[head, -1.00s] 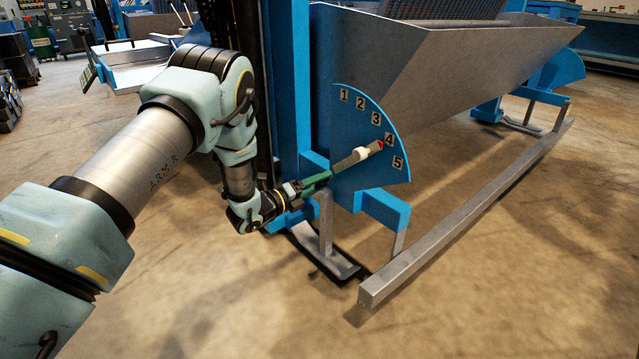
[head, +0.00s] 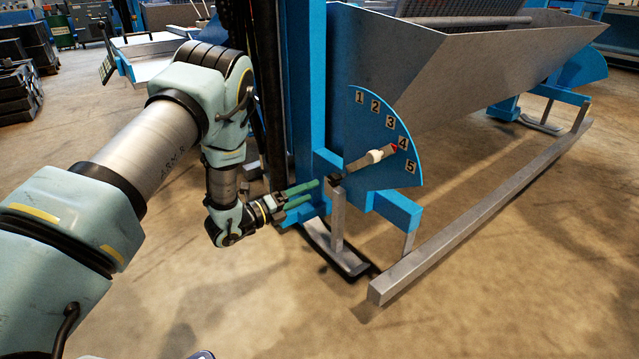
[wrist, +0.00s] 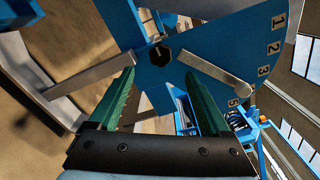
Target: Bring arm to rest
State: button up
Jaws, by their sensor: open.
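My gripper (head: 310,192) is open, its two green fingers apart and empty, a little left of the blue dial plate. It also shows in the wrist view (wrist: 165,95), with the dial's dark hexagonal pivot (wrist: 159,54) beyond the gap. The metal lever (head: 362,160) has a white collar and a red tip that points at the number 4 on the blue dial plate (head: 365,130). The lever also shows in the wrist view (wrist: 205,68). My fingers do not touch it.
A grey metal hopper (head: 440,60) stands behind the dial. A blue post (head: 304,90) rises close beside my wrist. A grey upright (head: 338,222) and a long floor beam (head: 470,220) are to the right. The floor (head: 240,300) in front is open.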

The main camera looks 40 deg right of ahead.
jog(key=shift+a, duration=0.8)
jog(key=shift+w, duration=0.1)
jog(key=w+a+r+n+t+y+p, duration=0.1)
jog(key=w+a+r+n+t+y, duration=0.25)
jog(key=w+a+n, duration=0.35)
jog(key=w+a+r+n+t+y+p, duration=0.1)
jog(key=w+a+r+n+t+y, duration=0.35)
jog(key=w, duration=0.45)
jog(key=w+a+r+n+t+y+p, duration=0.1)
jog(key=a+r+n+y, duration=0.15)
jog(key=a+n, duration=0.45)
jog(key=w+a+r+n+y, duration=0.25)
jog(key=a+n, duration=0.25)
jog(key=a, duration=0.4)
jog(key=s+a+r+n+g+y, duration=0.25)
jog(key=s+a+n, duration=0.4)
jog(key=a, duration=0.35)
jog(key=s+a+r+n+g+y+p, duration=0.1)
jog(key=s+a+r+n+g+p, duration=0.15)
jog(key=s+a+n, duration=0.45)
jog(key=s+a+r+n+g+y+p, duration=0.1)
jog(key=s+a+r+n, duration=0.3)
jog(key=s, duration=0.5)
notch_tip(320, 180, up, 37)
jog(key=p, duration=3.6)
jog(key=shift+d+f+p, duration=0.2)
jog(key=shift+d+p, duration=0.1)
